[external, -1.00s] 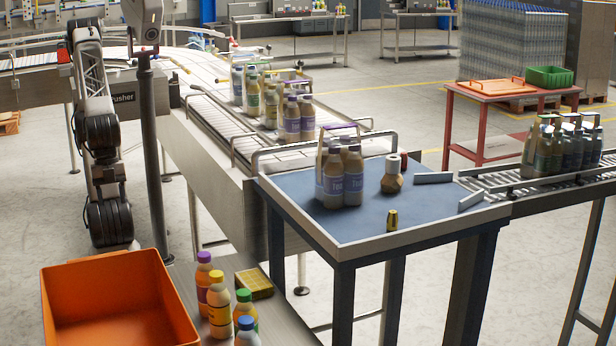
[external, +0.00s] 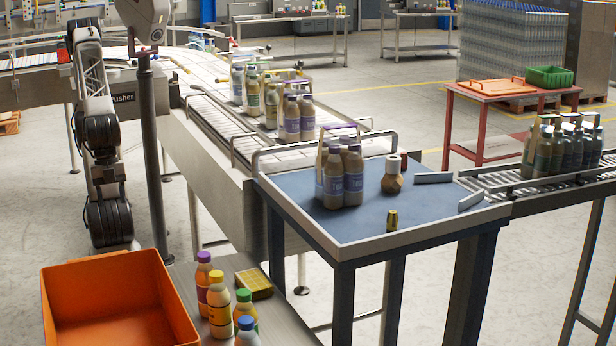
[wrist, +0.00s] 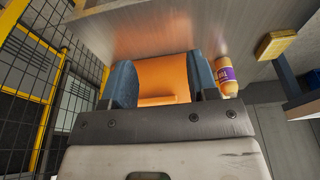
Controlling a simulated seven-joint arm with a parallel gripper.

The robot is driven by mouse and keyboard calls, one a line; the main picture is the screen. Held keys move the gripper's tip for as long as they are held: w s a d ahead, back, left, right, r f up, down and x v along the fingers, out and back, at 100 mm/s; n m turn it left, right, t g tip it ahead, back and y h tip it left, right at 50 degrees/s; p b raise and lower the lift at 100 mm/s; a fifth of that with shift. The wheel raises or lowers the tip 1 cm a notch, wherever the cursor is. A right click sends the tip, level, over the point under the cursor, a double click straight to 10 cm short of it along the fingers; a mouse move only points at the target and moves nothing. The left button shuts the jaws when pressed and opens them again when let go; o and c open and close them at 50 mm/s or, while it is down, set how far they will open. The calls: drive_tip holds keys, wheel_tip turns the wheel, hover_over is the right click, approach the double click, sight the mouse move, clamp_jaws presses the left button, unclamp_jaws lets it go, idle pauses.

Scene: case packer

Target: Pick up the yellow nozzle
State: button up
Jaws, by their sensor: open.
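The yellow nozzle (external: 392,220) is a small upright yellow-gold cylinder with a dark band or mark. In the external view it stands near the front edge of the blue-topped table (external: 420,209), apart from the other things there. I do not make it out in the wrist view. My gripper (wrist: 162,68) shows in the wrist view with its two dark blue fingers wide apart. Nothing is held between them; the orange bin (wrist: 163,75) shows behind the gap. The fingers are out of the external view, so their distance from the nozzle cannot be told.
White guide rails (external: 433,177) lie to the right. Several capped bottles (external: 219,306) and a yellow block (external: 254,285) stand beside the orange bin (external: 115,290).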

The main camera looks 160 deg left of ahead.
drive_tip(key=shift+o, duration=0.4)
idle(0.4)
drive_tip(key=w+a+r+m+y, duration=0.4)
drive_tip(key=w+a, duration=0.8)
drive_tip(key=w, duration=0.2)
drive_tip(key=m+g+y, duration=0.4)
drive_tip(key=m+y, duration=0.6)
drive_tip(key=m, duration=0.3)
approach(390, 219)
drive_tip(key=x, duration=0.4)
drive_tip(key=shift+s, duration=0.4)
drive_tip(key=shift+w+a, duration=0.2)
drive_tip(key=shift+a, duration=0.25)
